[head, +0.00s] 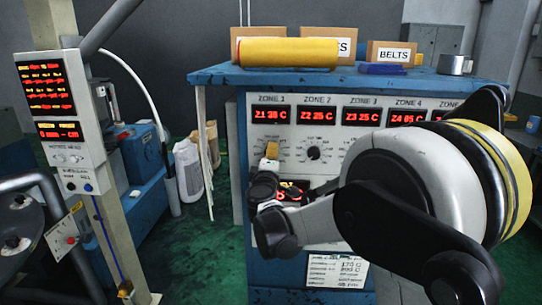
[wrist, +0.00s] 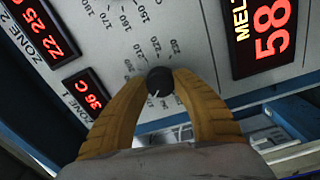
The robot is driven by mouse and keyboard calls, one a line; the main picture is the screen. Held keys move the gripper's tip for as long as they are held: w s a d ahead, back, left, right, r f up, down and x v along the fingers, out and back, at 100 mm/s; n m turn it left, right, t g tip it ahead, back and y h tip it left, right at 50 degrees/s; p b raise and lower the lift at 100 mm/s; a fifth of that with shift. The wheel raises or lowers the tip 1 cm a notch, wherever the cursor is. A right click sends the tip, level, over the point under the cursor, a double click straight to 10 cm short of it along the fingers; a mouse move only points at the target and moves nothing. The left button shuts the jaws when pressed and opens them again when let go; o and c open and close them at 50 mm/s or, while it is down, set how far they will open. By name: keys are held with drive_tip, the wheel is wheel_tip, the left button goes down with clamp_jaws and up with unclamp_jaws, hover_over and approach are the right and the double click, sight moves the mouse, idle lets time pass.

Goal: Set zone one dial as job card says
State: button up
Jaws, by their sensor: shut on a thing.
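The zone one dial is a small black knob (wrist: 160,82) with a white pointer line, ringed by printed temperature numbers. My gripper (wrist: 160,92) has its yellow fingers closed on either side of this knob in the wrist view. The pointer slants toward the lower left of that view; its exact number I cannot tell. In the head view my gripper (head: 270,163) is at the panel below the ZONE 1 display (head: 270,116), and its fingers hide the dial. A white card with printed lines (head: 338,270) is low on the cabinet front, too small to read surely.
The zone two dial (head: 314,153) is just right of my gripper. More red displays (head: 361,116) run along the panel. A yellow roll (head: 287,52) and boxes (head: 391,53) stand on the blue cabinet top. A grey post with a display box (head: 68,118) stands left.

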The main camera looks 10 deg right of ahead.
drive_tip(key=o, duration=1.2)
drive_tip(key=shift+s, duration=0.1)
drive_tip(key=v, duration=1.1)
drive_tip(key=shift+s+a, duration=0.15)
drive_tip(key=shift+s, duration=0.2)
drive_tip(key=shift+f, duration=0.1)
